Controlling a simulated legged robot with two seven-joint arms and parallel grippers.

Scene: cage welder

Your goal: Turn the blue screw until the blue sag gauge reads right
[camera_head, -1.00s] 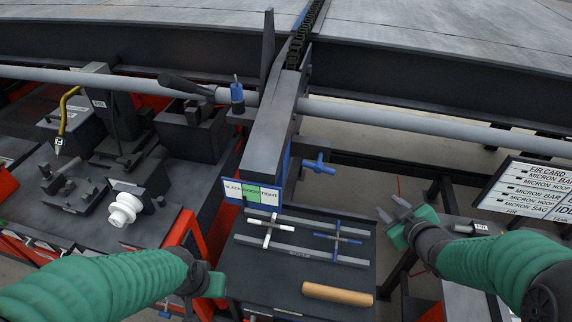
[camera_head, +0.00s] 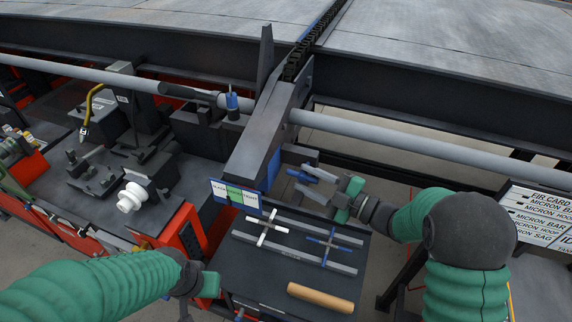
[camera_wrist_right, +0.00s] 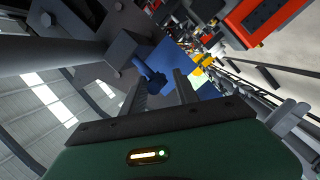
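The blue screw (camera_head: 319,173), with a cross handle, sticks out from the side of the dark post and is partly hidden by my right gripper (camera_head: 303,177). In the right wrist view the screw (camera_wrist_right: 150,76) shows between and just beyond the two fingertips of my right gripper (camera_wrist_right: 160,77). Those fingers are apart; contact with the screw cannot be told. The blue-edged gauge plate (camera_head: 235,194), with white, green and blue fields, faces me on the post's near end. Its reading is too small to tell. My left gripper (camera_head: 209,285) is low at left, fingers mostly hidden.
Below the post, a dark tray (camera_head: 262,275) carries a white cross piece (camera_head: 265,232), a blue cross piece (camera_head: 327,243) and a tan rod (camera_head: 320,298). A long grey pipe (camera_head: 400,140) runs behind. A label board (camera_head: 540,215) stands at right.

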